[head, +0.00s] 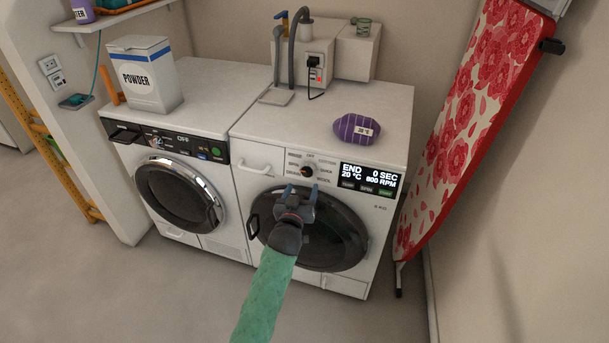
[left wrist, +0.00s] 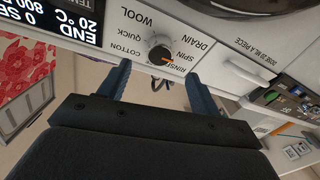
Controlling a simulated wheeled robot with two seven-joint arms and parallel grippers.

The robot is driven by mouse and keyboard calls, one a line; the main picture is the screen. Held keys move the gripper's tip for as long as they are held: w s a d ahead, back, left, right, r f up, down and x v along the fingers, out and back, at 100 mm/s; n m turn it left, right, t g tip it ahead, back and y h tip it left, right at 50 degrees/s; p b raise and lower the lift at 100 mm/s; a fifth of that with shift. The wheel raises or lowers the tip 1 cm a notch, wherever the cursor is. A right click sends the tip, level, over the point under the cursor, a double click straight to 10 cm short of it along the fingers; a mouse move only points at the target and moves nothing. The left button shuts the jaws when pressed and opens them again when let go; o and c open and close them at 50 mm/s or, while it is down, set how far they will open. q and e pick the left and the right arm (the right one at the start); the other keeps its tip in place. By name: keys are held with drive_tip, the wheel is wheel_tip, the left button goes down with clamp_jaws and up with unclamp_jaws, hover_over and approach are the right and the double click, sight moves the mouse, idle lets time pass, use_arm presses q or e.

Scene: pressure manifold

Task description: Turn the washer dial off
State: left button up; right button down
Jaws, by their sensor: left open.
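The washer (head: 250,195) is the white machine on the right, with a dark round door. Its dial (head: 306,170) is a small black knob left of the display, with printed labels around it and OFF at the top. In the left wrist view, upside down, the dial (left wrist: 160,55) has an orange mark pointing between RINSE and SPIN. My left gripper (head: 301,190) is open and empty, in front of the washer just below the dial. In the left wrist view the dial appears between the two fingertips; I cannot tell if they touch it. My right gripper is out of view.
The washer display (head: 368,179) reads END, 0 SEC, 20 °C, 800 RPM. A second machine (head: 180,185) stands to the left with a powder box (head: 145,80) on it. A purple striped object (head: 357,129) lies on the washer. An ironing board (head: 475,120) leans at right.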

sight(307, 173)
use_arm(q)
drive_tip(key=shift+p+x, duration=0.6)
drive_tip(key=shift+x, duration=3.1)
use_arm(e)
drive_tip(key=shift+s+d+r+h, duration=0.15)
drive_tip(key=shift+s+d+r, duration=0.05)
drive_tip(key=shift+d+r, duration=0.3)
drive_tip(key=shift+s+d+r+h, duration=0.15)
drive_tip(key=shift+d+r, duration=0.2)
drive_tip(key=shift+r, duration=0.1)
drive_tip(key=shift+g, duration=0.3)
use_arm(q)
drive_tip(key=c, duration=1)
